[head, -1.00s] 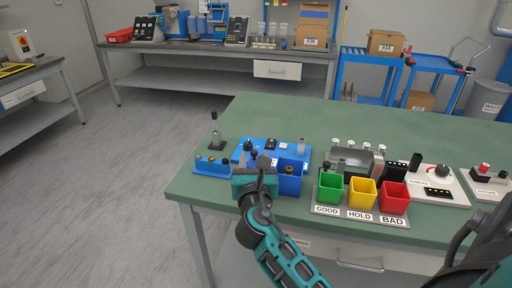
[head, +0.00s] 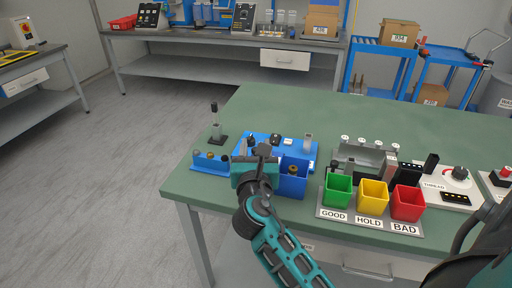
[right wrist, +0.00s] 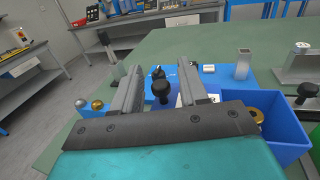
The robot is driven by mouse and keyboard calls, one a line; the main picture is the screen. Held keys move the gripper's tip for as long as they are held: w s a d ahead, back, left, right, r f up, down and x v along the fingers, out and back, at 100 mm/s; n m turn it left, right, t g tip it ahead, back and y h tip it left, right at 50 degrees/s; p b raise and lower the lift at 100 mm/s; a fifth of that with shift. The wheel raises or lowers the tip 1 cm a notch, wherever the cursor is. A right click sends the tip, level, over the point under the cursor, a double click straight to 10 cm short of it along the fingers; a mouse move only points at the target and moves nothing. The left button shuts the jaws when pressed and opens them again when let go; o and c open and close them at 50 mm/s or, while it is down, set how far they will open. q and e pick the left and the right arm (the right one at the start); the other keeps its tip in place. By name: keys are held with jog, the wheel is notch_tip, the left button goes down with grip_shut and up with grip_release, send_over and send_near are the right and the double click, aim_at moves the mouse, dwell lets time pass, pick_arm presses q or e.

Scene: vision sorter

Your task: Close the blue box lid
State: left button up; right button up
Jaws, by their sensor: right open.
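A blue fixture (head: 304,149) with black knobs and small parts on top lies at the table's left front. An open blue bin (head: 292,180) stands at its front right corner. A lid cannot be told apart clearly from the blue fixture. My right gripper (head: 262,152) is over the fixture's front edge, left of the bin. In the right wrist view, its fingers (right wrist: 160,68) are apart, with a black knob (right wrist: 162,88) showing between them. Nothing is held, and contact with the knob cannot be told. The gripper hides part of the fixture. My left gripper is not in view.
Green, yellow (head: 372,194) and red bins stand right of the blue bin on a labelled tray. A grey holder with white-capped posts (head: 362,153) is behind them. A thin post (head: 216,122) stands at the left. The table's back (head: 300,106) is clear.

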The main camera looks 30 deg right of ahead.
jog(key=c, duration=0.7)
grip_shut()
jog(key=shift+r, duration=0.15)
